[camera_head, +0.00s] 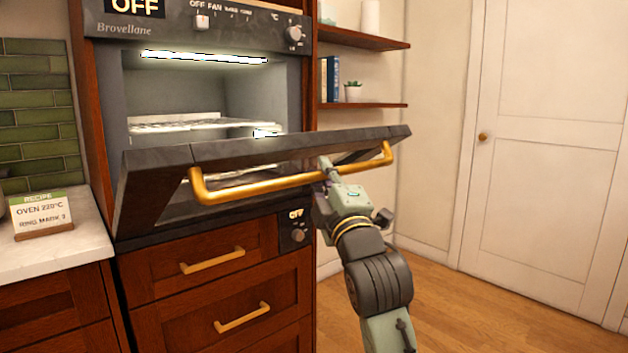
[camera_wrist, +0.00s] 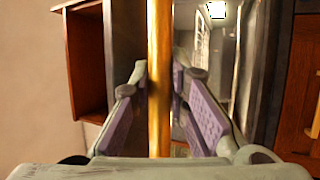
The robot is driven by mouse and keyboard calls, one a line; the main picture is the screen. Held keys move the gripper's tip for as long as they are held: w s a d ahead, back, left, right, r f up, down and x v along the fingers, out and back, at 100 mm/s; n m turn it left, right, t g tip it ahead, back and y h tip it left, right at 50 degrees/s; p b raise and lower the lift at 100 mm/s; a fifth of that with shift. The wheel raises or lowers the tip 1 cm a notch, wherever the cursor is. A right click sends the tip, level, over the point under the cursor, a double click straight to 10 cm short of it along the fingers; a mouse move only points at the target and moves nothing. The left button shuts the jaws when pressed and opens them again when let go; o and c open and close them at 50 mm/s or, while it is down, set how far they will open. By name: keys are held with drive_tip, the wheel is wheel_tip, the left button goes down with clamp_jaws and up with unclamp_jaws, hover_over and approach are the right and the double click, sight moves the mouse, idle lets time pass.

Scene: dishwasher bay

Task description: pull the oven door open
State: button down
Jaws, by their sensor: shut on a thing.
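The oven door (camera_head: 170,170) is dark with a glass pane and hangs partly open, tilted outward from its lower edge. A gold bar handle (camera_head: 250,187) runs along its upper front. My gripper (camera_head: 326,168) is shut on the handle, right of its middle. In the wrist view, the gold handle (camera_wrist: 160,50) passes between the two purple-padded fingers of my gripper (camera_wrist: 160,90). The oven cavity (camera_head: 180,90) is lit inside and a rack (camera_head: 175,123) shows in it. The fingertips are partly hidden by the wrist in the head view.
Drawers with gold handles (camera_head: 212,261) lie below the oven. A counter (camera_head: 75,240) with a recipe card (camera_head: 40,214) stands at the left. Wall shelves (camera_head: 360,104) and a white door (camera_head: 545,150) are at the right. Wooden floor (camera_head: 480,310) is clear at the lower right.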

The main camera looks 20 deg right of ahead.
drive_tip(key=s+f+m+t+h+b, duration=0.1)
drive_tip(key=s+f+m+b, duration=0.1)
drive_tip(key=f+b, duration=0.8)
drive_tip(key=s+d+f+m+t+h+b, duration=0.1)
drive_tip(key=f+t+h+b, duration=0.1)
drive_tip(key=f+b, duration=0.8)
drive_tip(key=shift+s+d+f+m+t, duration=0.2)
drive_tip(key=shift+s+f+m+t, duration=0.1)
drive_tip(key=shift+s+f+m, duration=0.1)
drive_tip(key=c, duration=1.5)
unclamp_jaws()
drive_tip(key=shift+w, duration=0.1)
drive_tip(key=shift+c, duration=0.2)
drive_tip(key=shift+r, duration=0.15)
wheel_tip(320, 180, up, 10)
